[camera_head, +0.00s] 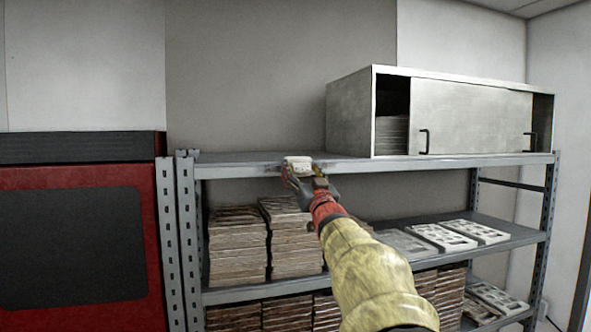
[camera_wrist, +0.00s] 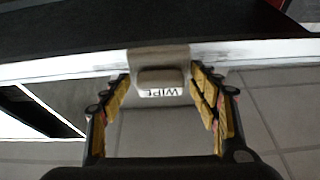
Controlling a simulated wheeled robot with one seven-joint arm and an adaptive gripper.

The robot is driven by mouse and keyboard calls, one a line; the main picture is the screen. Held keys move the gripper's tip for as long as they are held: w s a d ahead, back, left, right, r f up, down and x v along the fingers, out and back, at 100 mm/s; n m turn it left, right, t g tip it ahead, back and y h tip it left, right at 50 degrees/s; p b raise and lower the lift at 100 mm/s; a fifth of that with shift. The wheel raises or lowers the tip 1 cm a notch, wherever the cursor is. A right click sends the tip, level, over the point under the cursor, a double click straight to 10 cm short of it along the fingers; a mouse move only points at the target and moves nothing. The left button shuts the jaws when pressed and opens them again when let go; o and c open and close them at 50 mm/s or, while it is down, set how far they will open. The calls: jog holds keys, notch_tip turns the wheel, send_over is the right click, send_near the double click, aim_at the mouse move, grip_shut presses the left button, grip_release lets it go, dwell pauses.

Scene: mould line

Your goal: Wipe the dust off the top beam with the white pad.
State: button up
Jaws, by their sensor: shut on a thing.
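The top beam (camera_head: 235,170) is the grey front edge of the rack's top shelf. In the wrist view the beam (camera_wrist: 60,68) runs across the picture as a pale strip with faint grey marks. The white pad (camera_head: 298,160) is at the beam, left of the metal cabinet. In the wrist view the pad (camera_wrist: 160,85), marked WIPE upside down, lies across the strip. My gripper (camera_head: 303,176) is shut on the pad, with a finger on either side in the wrist view (camera_wrist: 162,92). The beam behind the pad is hidden.
A metal cabinet (camera_head: 470,115) with sliding doors stands on the top shelf at right. Stacks of brown slabs (camera_head: 237,245) and pale trays (camera_head: 440,236) fill the shelves below. A red machine (camera_head: 75,240) stands at left. The top shelf left of the cabinet is clear.

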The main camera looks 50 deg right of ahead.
jog(key=shift+s+d+p, duration=0.7)
jog(key=shift+s+d, duration=0.45)
jog(key=shift+d, duration=0.7)
jog(key=shift+s+d+p, duration=0.7)
jog(key=shift+s+d, duration=0.4)
jog(key=shift+d, duration=0.7)
jog(key=shift+s+d+p, duration=0.7)
jog(key=shift+s+d, duration=0.45)
jog(key=shift+d, duration=0.7)
jog(key=shift+f, duration=0.1)
jog(key=shift+w+a+b, duration=1)
jog(key=shift+a+b, duration=0.1)
jog(key=shift+a, duration=0.5)
jog(key=shift+w+a+b, duration=0.95)
jog(key=shift+a+b, duration=0.2)
jog(key=shift+a, duration=0.45)
jog(key=shift+w+a+b, duration=1)
jog(key=shift+a+b, duration=0.1)
jog(key=shift+a, duration=0.5)
